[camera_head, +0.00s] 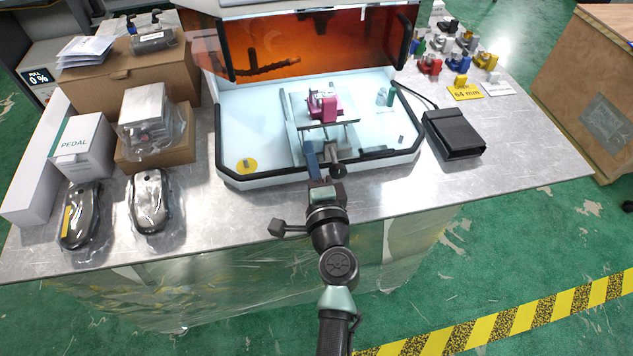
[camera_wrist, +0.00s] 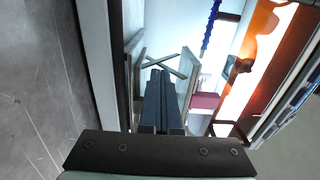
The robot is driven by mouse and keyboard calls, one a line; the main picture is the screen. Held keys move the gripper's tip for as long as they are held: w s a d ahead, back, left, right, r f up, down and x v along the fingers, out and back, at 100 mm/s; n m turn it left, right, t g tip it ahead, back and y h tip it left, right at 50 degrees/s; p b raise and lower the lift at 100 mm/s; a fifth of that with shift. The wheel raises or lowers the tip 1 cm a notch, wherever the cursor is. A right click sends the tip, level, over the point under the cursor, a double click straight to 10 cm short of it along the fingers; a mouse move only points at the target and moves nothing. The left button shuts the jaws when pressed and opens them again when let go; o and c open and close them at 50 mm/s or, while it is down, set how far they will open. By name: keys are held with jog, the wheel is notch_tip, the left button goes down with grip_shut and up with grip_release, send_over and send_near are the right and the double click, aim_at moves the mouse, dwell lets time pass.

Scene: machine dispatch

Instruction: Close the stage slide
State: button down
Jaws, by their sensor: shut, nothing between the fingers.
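The stage slide (camera_head: 297,135) is a pale narrow carriage on the white floor of the open machine. A magenta part (camera_head: 322,103) sits at its back, with a dark crossbar in front of it. My gripper (camera_head: 310,146) is shut and empty, reaching over the machine's front rim beside the slide. In the wrist view my dark fingers (camera_wrist: 163,100) are together, pointing in between grey slide plates (camera_wrist: 188,82). The magenta part (camera_wrist: 205,101) lies to their right. I cannot tell whether the fingers touch the slide.
The machine's orange door (camera_head: 310,45) is raised above the work area. A dark front rim (camera_head: 260,179) borders the opening. A black pedal (camera_head: 453,134) stands at right, with colored parts behind it. Boxes (camera_head: 84,147) and bagged items crowd the left. The front right tabletop is clear.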

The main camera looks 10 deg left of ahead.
aim_at(303, 132)
jog(key=b+x, duration=0.1)
jog(key=x, duration=0.5)
jog(key=shift+w+b, duration=0.1)
jog(key=shift+b, duration=0.25)
